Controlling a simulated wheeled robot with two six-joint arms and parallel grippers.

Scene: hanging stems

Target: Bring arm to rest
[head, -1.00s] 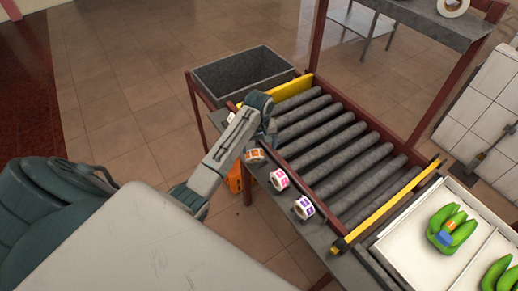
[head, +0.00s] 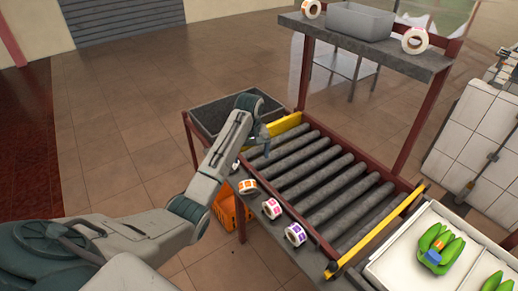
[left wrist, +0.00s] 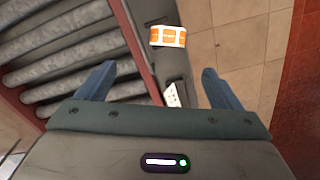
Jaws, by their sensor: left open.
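My left arm reaches in from the left in the head view. Its gripper (head: 262,142) hangs over the near left corner of the roller conveyor (head: 318,185). In the left wrist view the two blue fingers of my left gripper (left wrist: 155,85) stand wide apart with nothing held between them. Beyond them are the conveyor's edge and a roll of orange labels (left wrist: 168,37), apart from the fingers. A small white item (left wrist: 172,95) shows between the fingers on the ledge. My right gripper does not show.
Label rolls in orange (head: 247,187), pink (head: 271,208) and purple (head: 295,234) stand on the ledge. A grey bin (head: 205,122) is behind the gripper. An orange crate (head: 228,212) is below. A shelf (head: 365,45) stands behind.

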